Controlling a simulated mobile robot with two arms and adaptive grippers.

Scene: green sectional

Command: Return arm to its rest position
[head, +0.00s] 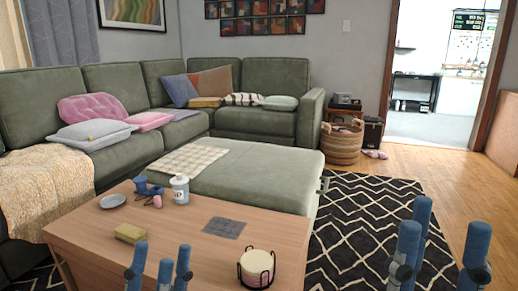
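My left gripper (160,260) is at the bottom left, in front of the wooden coffee table (190,241). Its blue fingers point up, stand apart and have nothing between them. My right gripper (440,238) is at the bottom right, over the view of the patterned rug and wooden floor. Its blue fingers point up, are spread apart and empty. The rest of both arms is out of view.
The table holds a yellow sponge (129,233), a white bottle (180,190), a plate (112,201), a dark mat (224,227) and a coaster holder (257,268). A green ottoman (255,180) stands behind it. Wooden floor (440,180) is open at right.

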